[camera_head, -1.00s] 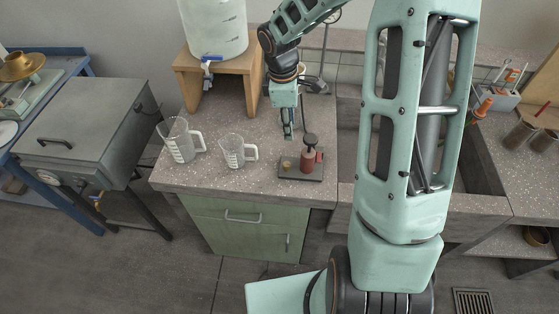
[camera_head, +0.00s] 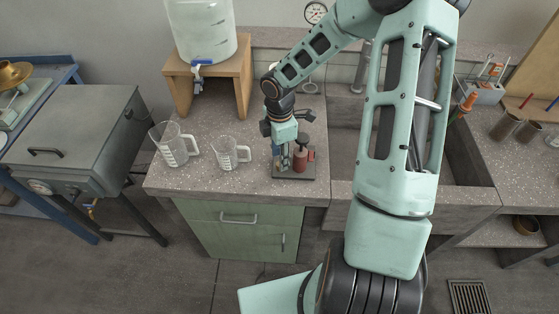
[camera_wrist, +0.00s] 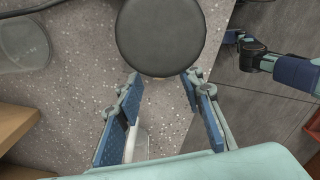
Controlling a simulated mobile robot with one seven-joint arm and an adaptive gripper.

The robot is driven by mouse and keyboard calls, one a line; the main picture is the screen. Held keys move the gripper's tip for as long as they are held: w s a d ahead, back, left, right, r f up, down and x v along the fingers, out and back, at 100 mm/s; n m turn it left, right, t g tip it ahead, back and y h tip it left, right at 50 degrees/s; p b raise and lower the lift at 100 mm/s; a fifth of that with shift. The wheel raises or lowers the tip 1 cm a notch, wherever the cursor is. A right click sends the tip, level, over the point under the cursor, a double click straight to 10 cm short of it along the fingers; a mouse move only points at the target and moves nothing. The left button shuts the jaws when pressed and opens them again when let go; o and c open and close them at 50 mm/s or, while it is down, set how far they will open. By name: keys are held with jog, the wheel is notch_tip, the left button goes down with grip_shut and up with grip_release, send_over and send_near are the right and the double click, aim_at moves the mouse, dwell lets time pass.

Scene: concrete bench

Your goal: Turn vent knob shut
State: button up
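A dark tray (camera_head: 297,179) on the bench carries a reddish-brown upright body (camera_head: 300,160) with a black top (camera_head: 303,139) and a small red part (camera_head: 316,156) at its right. I cannot tell for certain which part is the vent knob. My gripper (camera_head: 284,163) points down over the tray's left side, close beside the body, and hides part of it. In the wrist view, a large dark round disc (camera_wrist: 160,38), probably the black top, shows ahead of my gripper (camera_wrist: 163,100). Its blue-padded fingers stand apart, with no object visibly held between them.
Two clear measuring jugs, a large one (camera_head: 172,146) and a small one (camera_head: 230,154), stand left of the tray. A wooden stand (camera_head: 247,85) with a water tank (camera_head: 203,32) stands behind. A sink lies right of the tray. The bench front is clear.

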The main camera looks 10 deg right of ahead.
jog(key=shift+f, duration=1.2)
grip_shut()
